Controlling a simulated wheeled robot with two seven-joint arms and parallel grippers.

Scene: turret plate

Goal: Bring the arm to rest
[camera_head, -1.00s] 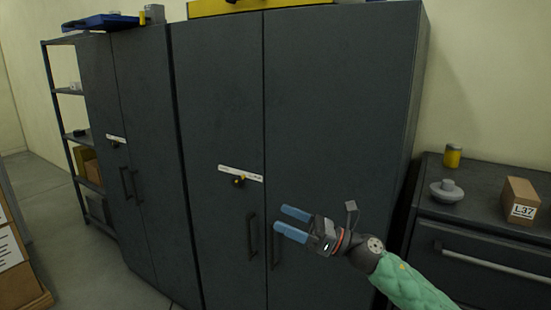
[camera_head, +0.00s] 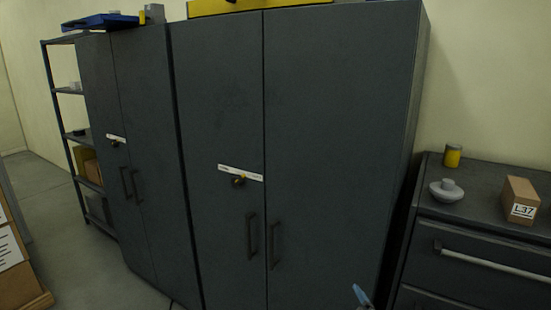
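Only a blue fingertip of my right gripper (camera_head: 362,296) shows at the bottom edge, in front of the lower right of the large grey cabinet (camera_head: 335,150). The rest of that gripper and its arm are out of the picture, so its opening cannot be judged. No object shows at the visible tip. My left gripper is not in view. The large cabinet's two doors are shut, with dark handles (camera_head: 252,236) and a lock with a white label strip (camera_head: 240,180).
A second grey cabinet (camera_head: 145,80) and an open shelf rack (camera_head: 66,120) stand at the left. At the right a dark drawer unit (camera_head: 470,235) bears a grey knobbed disc (camera_head: 446,191), a yellow can (camera_head: 452,156) and a box marked L37 (camera_head: 520,200). Floor (camera_head: 90,265) shows at lower left.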

